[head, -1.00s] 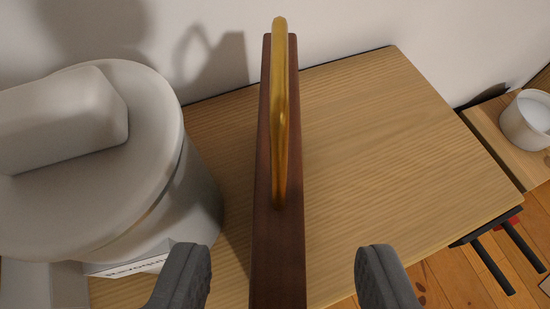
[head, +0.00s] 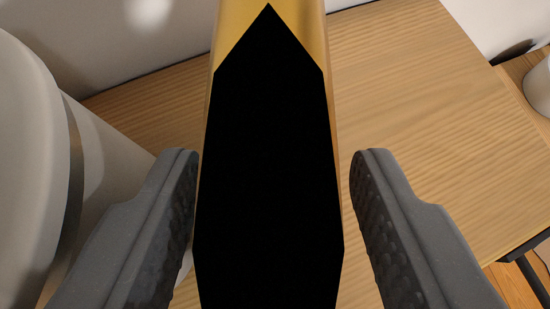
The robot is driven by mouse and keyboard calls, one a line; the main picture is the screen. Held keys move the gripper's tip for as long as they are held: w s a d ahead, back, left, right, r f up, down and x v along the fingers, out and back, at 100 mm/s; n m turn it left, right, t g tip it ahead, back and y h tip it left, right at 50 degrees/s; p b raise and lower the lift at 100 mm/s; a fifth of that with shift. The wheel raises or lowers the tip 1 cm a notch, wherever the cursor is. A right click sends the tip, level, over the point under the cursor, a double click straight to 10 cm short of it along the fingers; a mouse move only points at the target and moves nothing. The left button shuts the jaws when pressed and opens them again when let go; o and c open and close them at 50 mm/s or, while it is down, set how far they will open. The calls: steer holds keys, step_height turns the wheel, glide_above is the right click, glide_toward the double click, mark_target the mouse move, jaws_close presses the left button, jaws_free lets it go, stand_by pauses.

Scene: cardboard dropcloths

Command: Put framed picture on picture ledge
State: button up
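A gold arched piece (head: 235,28) fills the middle of the head view, very close to the camera, with a large black area across it. In the earlier view it stands on top of a narrow dark brown board, which is hidden now. I cannot tell whether this is the framed picture. My gripper (head: 273,160) is open, with one dark finger on each side of the gold piece. The left finger appears very near it and a small gap shows at the right; contact is unclear. No picture ledge can be made out.
A light wooden top (head: 425,110) lies below, clear on the right side. A large pale rounded container (head: 30,150) stands close on the left, near the left finger. A pale wall (head: 400,20) runs behind. A white cup (head: 540,88) is at the right edge.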

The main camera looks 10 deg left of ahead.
jaws_close()
steer(key=shift+r, duration=0.2)
